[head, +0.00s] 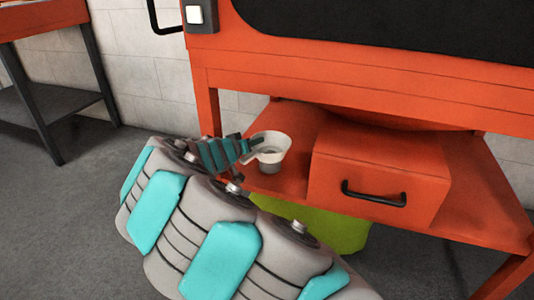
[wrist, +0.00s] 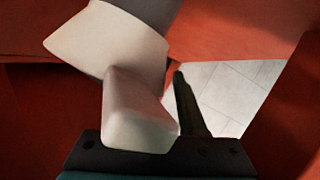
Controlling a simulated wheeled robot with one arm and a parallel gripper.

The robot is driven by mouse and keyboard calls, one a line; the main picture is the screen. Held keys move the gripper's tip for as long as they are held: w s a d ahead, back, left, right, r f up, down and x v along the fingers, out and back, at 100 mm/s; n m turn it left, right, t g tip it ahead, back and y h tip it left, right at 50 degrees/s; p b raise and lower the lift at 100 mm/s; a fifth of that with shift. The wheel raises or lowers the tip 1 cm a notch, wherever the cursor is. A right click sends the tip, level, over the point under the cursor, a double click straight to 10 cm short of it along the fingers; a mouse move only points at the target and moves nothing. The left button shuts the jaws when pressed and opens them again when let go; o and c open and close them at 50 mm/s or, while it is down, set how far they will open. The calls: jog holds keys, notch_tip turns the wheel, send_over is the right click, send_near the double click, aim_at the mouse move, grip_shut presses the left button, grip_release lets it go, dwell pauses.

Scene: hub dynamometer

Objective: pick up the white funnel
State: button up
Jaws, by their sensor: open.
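The white funnel (head: 272,146) stands on the orange lower shelf, left of the drawer box, with its wide mouth up and a greyish lower part. My gripper (head: 246,147) is at its left side, by the funnel's handle. In the wrist view the funnel (wrist: 105,40) is large and close, and its blocky white handle (wrist: 137,115) reaches down to my palm. One dark finger shows right of the handle, with a gap between them. The other finger is hidden behind the handle. My gripper is open; I cannot tell whether it touches the handle.
An orange drawer box (head: 380,175) with a black handle stands right of the funnel on the shelf (head: 490,215). The orange machine body (head: 360,85) overhangs the shelf. A yellow-green object (head: 325,225) is below. An orange table (head: 40,20) stands at far left.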

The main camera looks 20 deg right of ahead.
grip_shut()
dwell(0.7)
